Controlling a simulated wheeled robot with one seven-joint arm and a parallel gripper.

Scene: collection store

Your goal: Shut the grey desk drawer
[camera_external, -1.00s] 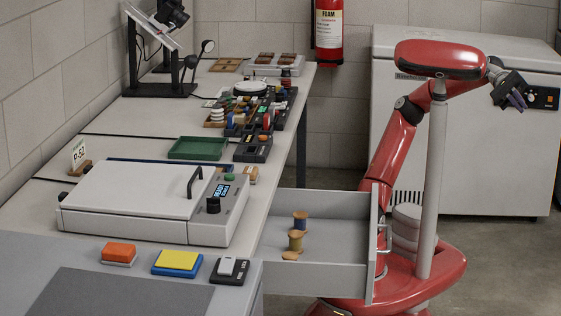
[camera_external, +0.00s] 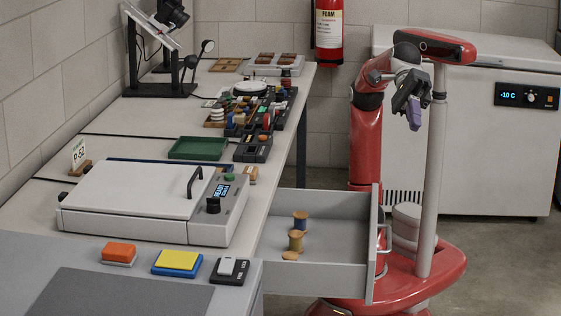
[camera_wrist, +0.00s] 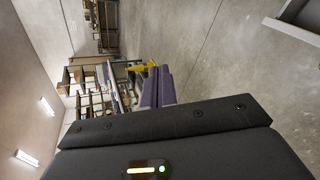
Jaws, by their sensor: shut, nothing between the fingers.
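The grey desk drawer (camera_external: 335,280) stands pulled out from under the desk on its right side, in the external view. Several thread spools (camera_external: 296,240) stand inside it near the desk. Its front panel with a metal handle (camera_external: 386,250) faces my base. My gripper (camera_external: 414,118) is raised above and to the right of the drawer front, well apart from it, and is shut and empty. In the wrist view the purple fingers of my gripper (camera_wrist: 158,88) are together with nothing between them. A grey edge at the top right of that view may be part of the drawer.
The desk top (camera_external: 130,110) carries a grey lidded device (camera_external: 140,195), a green tray (camera_external: 198,148) and several small items. A red extinguisher (camera_external: 329,30) hangs on the wall. A white chest freezer (camera_external: 470,150) stands behind my arm. The air above the drawer is clear.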

